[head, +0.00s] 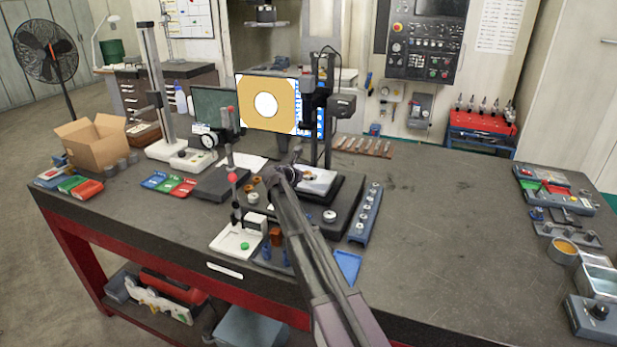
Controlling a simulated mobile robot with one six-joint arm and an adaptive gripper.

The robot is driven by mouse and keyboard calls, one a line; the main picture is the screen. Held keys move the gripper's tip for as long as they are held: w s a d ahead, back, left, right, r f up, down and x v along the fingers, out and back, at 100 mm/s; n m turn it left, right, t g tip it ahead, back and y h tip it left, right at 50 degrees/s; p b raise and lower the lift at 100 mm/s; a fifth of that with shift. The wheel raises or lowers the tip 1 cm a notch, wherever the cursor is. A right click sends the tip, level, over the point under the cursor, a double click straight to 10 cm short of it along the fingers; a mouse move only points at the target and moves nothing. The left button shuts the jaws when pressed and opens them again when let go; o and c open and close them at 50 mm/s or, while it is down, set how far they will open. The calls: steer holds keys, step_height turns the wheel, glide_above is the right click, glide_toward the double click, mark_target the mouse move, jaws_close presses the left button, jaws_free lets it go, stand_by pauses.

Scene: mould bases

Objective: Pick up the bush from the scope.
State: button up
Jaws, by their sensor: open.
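The scope stands at the middle of the bench, with a dark column (328,125) and a pale stage plate (322,181) on a dark base. A small round part, which looks like the bush (308,176), sits on the pale plate. My arm reaches up from the bottom of the head view, and my gripper (284,172) is at the plate's left side, close to the small part. The jaws are open and small in the picture; nothing shows held. My gripper hides part of the stage's left side. I cannot tell whether it touches the bush.
A monitor (267,103) behind shows a ring. A blue rack (368,212) of round parts stands right of the base, and a blue tray (347,266) lies at the front. A red-tipped dial stand (233,178) is at left. The bench's right middle is clear.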

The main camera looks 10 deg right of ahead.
jaws_close()
stand_by(0.3)
steer(key=shift+r, duration=0.15)
step_height(320, 180, up, 3)
steer(key=p, duration=0.3)
steer(key=s+r+p, duration=0.1)
steer(key=s+p, duration=0.1)
steer(key=s, duration=1.4)
steer(key=shift+d+r, duration=0.2)
steer(key=shift+r, duration=0.15)
